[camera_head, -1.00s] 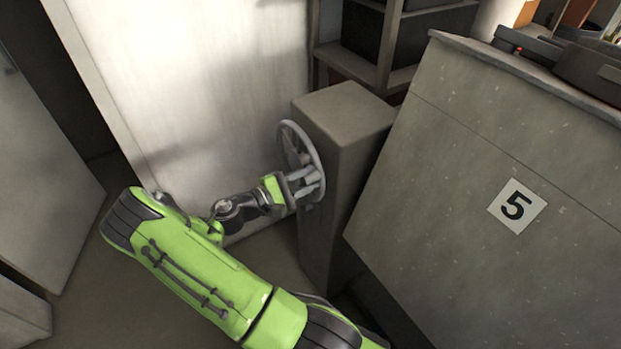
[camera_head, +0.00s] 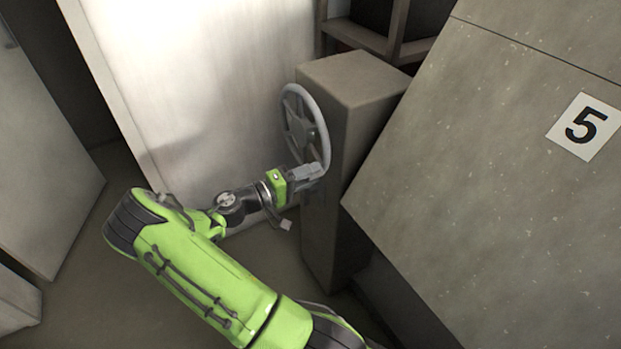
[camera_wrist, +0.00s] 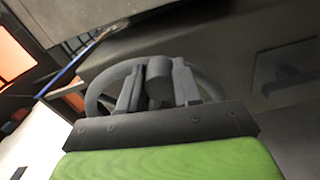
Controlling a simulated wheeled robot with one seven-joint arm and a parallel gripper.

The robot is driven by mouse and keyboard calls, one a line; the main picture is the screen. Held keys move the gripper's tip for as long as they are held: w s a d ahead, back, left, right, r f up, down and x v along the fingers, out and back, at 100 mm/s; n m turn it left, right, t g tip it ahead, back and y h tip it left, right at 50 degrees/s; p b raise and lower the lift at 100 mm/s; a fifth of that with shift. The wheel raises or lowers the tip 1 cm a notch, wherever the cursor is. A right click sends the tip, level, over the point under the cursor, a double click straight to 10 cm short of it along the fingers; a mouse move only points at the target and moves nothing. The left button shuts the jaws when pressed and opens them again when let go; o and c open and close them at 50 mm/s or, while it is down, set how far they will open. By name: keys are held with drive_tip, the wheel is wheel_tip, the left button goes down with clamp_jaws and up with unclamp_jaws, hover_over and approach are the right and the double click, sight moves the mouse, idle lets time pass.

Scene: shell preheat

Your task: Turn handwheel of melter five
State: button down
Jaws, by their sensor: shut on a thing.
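The grey handwheel (camera_head: 287,117) is mounted on the left face of a grey pedestal (camera_head: 372,82), beside the cabinet with the number 5 plate (camera_head: 584,126). My gripper (camera_head: 312,172) is at the lower part of the wheel's rim, shut on the wheel. In the wrist view the two fingers of my gripper (camera_wrist: 158,88) stand on either side of a thick grey round part, with the wheel's rim (camera_wrist: 104,88) arching out on the left. The fingers hide part of the wheel in both views.
The large grey cabinet (camera_head: 480,190) stands close on the right of the pedestal. A white panel (camera_head: 200,90) stands behind the wheel and my arm. A dark shelf (camera_head: 375,35) is at the back. Floor is free at lower left.

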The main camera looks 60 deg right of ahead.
drive_tip(key=shift+f+m+b, duration=0.4)
drive_tip(key=shift+f, duration=0.2)
drive_tip(key=shift+w, duration=0.1)
drive_tip(key=c, duration=0.8)
unclamp_jaws()
drive_tip(key=shift+r, duration=0.1)
drive_tip(key=p+v, duration=0.3)
drive_tip(key=v, duration=1.2)
drive_tip(key=shift+w+a, duration=0.2)
drive_tip(key=shift+a, duration=0.1)
